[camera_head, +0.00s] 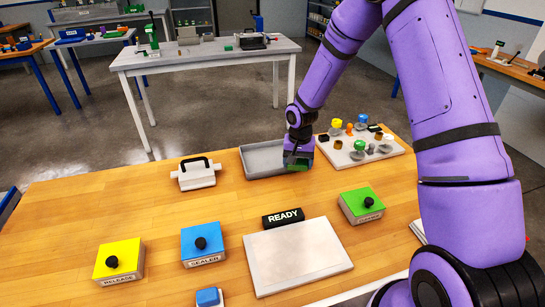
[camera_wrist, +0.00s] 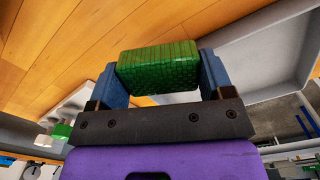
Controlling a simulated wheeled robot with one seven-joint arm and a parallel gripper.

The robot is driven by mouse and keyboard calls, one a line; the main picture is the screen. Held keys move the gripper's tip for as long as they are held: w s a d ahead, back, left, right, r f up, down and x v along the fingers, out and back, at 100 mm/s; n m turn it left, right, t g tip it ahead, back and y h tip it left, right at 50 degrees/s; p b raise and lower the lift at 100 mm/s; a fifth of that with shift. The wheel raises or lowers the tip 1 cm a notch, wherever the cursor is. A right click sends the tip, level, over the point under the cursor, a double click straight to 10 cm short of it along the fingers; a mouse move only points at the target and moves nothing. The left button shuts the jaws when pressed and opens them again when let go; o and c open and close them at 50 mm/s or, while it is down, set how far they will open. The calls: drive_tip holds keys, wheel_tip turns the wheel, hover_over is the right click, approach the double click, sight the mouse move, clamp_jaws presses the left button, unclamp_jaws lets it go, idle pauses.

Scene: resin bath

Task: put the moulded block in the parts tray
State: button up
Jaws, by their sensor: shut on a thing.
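My gripper (camera_head: 298,158) is shut on a green moulded block (camera_head: 298,167), seen at the right end of the grey parts tray (camera_head: 254,174). In the wrist view the textured green block (camera_wrist: 158,67) sits between the two blue fingers of my gripper (camera_wrist: 160,72). The parts tray (camera_wrist: 290,45) shows at the right in that view, beside the block, with bare wood on the other side. I cannot tell how high the block is above the tray. The tray's visible floor looks empty.
A white board (camera_head: 382,149) with coloured knobs stands right of the tray, close to my gripper. A white device with a black handle (camera_head: 197,174) stands left. Yellow (camera_head: 118,260), blue (camera_head: 203,244) and green (camera_head: 362,205) button boxes, a READY sign (camera_head: 283,218) and a pale plate (camera_head: 297,255) are nearer.

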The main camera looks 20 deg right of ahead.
hover_over(274, 160)
drive_tip(key=shift+s+f, duration=0.1)
drive_tip(key=shift+f, duration=2.25)
drive_tip(key=shift+f, duration=0.15)
drive_tip(key=o, duration=0.9)
